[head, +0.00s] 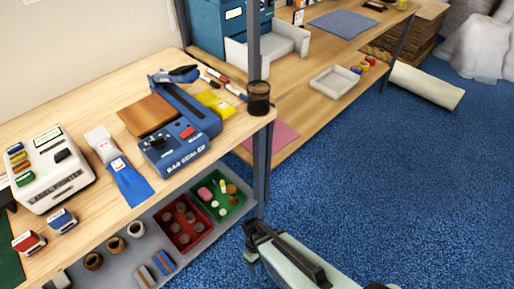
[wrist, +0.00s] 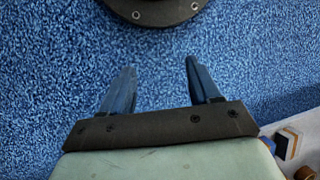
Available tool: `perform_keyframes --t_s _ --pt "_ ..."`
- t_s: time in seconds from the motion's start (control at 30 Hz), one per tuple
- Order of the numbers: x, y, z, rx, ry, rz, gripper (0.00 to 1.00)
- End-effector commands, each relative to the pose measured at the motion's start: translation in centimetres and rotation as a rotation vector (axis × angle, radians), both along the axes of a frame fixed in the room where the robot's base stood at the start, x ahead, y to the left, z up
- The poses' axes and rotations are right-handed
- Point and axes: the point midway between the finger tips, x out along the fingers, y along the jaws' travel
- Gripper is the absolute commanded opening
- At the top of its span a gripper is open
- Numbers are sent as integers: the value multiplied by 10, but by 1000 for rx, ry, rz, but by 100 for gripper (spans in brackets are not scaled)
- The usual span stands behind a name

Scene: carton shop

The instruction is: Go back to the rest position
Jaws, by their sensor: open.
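My gripper (head: 250,245) is at the lower middle of the head view, over the blue carpet and to the right of the lower shelf. In the wrist view my gripper (wrist: 160,85) shows two dark fingers spread apart with only carpet between them. It is open and empty. It touches nothing that I can see.
The wooden table (head: 90,85) holds a blue bag sealer (head: 175,145), a white label machine (head: 50,170) and a black mesh cup (head: 258,98). Below, a grey shelf (head: 205,240) carries a red tray (head: 183,222) and a green tray (head: 219,196). The blue carpet (head: 400,190) at right is clear.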

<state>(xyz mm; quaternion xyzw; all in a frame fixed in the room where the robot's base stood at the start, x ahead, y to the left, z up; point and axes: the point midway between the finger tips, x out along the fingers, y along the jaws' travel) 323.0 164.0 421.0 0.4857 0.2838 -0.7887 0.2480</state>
Motion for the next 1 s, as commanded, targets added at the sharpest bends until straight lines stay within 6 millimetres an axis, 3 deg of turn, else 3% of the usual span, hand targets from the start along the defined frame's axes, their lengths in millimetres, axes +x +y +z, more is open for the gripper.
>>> perform_keyframes --t_s 0.2,0.6,0.8,1.0 --pt "-12 -56 2 -76 25 -206 62" --pt "-49 -136 8 -210 83 -563 62" --pt "-67 -158 11 -257 108 -682 62" --pt "-70 -162 12 -267 114 -708 62"
